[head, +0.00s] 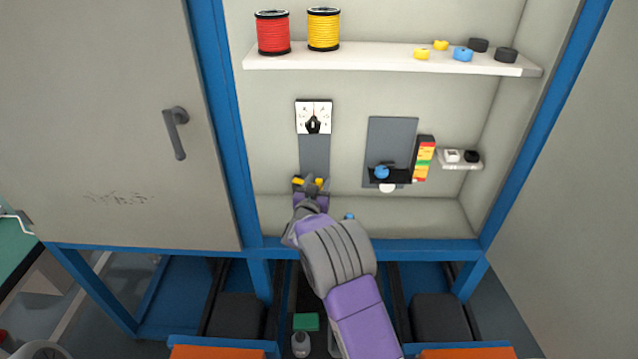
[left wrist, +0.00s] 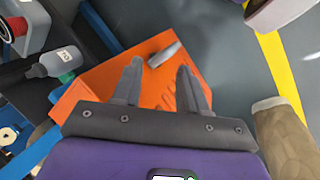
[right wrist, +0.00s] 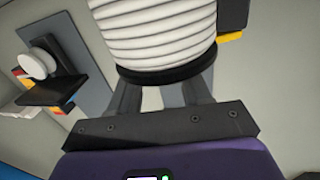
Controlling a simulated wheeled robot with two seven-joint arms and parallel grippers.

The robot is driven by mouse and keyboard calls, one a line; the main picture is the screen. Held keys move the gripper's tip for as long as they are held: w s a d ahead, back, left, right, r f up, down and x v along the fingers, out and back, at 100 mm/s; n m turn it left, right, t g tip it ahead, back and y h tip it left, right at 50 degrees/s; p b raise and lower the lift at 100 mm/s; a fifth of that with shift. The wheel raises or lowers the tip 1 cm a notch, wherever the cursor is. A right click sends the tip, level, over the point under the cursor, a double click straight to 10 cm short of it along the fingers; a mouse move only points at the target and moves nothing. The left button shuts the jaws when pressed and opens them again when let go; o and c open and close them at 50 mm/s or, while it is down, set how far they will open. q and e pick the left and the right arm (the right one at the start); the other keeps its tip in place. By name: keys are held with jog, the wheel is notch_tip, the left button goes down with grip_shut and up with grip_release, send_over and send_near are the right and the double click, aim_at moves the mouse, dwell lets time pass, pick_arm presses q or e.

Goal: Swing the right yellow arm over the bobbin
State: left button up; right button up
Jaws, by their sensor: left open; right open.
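A white ribbed bobbin (right wrist: 165,35) with a black flange fills the top of the right wrist view. A yellow arm (right wrist: 230,37) shows beside it, below a dark block. In the head view a yellow piece (head: 299,181) shows left of my right gripper (head: 312,184), and a small yellow bit (head: 325,182) shows on its right. My right gripper is open, with its fingers close to the bobbin's flange; I cannot tell whether they touch. It hides most of the bobbin in the head view. My left gripper (left wrist: 157,85) is open and empty above an orange surface (left wrist: 130,80).
A shelf (head: 370,60) above holds a red spool (head: 272,33), a yellow spool (head: 323,29) and small parts. A grey panel (head: 390,132) and a coloured light stack (head: 424,158) stand right of my right gripper. Blue frame posts (head: 217,120) border the cabinet.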

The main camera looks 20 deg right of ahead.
jog(key=shift+w+d, duration=0.4)
jog(key=shift+w, duration=0.1)
grip_shut()
